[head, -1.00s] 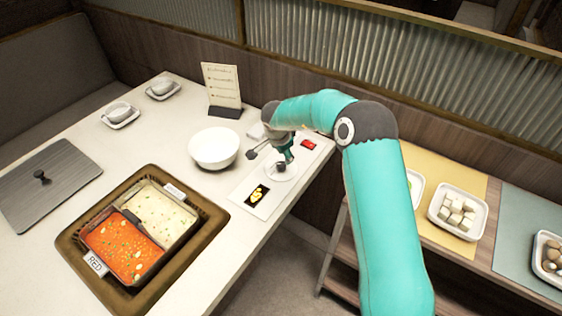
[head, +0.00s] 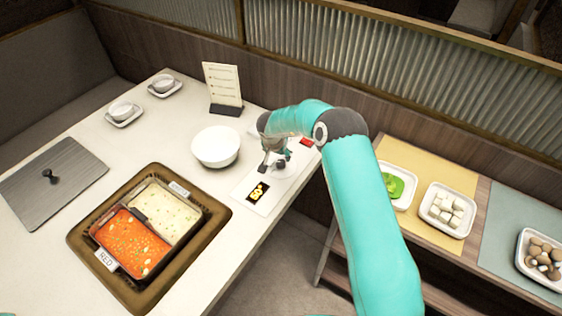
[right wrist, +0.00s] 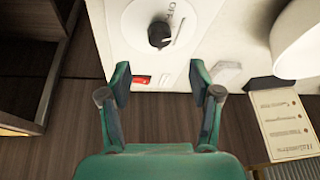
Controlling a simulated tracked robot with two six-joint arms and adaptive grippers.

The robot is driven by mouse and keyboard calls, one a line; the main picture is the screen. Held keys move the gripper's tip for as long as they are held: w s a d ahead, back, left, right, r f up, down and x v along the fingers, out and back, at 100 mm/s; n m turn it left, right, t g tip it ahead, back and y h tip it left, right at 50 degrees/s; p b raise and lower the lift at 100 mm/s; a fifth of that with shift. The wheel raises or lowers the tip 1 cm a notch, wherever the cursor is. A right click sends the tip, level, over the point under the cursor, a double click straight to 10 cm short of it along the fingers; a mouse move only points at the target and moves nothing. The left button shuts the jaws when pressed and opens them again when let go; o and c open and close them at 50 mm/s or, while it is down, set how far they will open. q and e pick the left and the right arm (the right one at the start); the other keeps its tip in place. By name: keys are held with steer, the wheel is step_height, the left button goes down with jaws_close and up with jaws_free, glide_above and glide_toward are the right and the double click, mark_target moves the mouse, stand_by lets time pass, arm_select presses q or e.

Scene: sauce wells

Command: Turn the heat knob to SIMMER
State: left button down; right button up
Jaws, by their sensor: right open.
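The heat knob (right wrist: 160,34) is small and black, on a round white dial with the word OFF (right wrist: 171,10) by it in the right wrist view. No SIMMER mark is readable, and I cannot tell where the knob points. In the head view the knob (head: 281,163) sits on the white control panel (head: 265,207) at the table's right edge. My right gripper (right wrist: 161,80) is open and empty, its fingers apart and the knob beyond the gap between them. In the head view the right gripper (head: 273,158) is close beside the knob. My left gripper is not in view.
A red switch (head: 307,141) and a flame display (head: 258,191) flank the dial. A white bowl (head: 216,147) stands left of it, a menu stand (head: 223,87) behind. The split soup pot (head: 183,241) is at front left. A side shelf with food plates is at right.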

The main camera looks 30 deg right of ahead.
mark_target(280, 163)
steer(key=x, duration=0.4)
steer(key=shift+f, duration=0.1)
steer(key=b+x, duration=0.2)
steer(key=x, duration=0.1)
steer(key=shift+f, duration=0.3)
steer(key=shift+w+d+f+b, duration=0.15)
steer(key=shift+f+b, duration=0.15)
steer(key=shift+b, duration=0.25)
steer(key=shift+w+d+f+b, duration=0.1)
steer(key=shift+d+f+b, duration=0.05)
steer(key=shift+f+b, duration=0.3)
steer(key=shift+r, duration=0.1)
steer(key=c, duration=1.1)
steer(key=shift+w+m+b, duration=0.1)
steer(key=shift+m+b, duration=0.2)
steer(key=shift+m, duration=0.1)
steer(key=shift+c, duration=0.2)
steer(key=shift+a+m, duration=0.1)
steer(key=shift+m, duration=0.2)
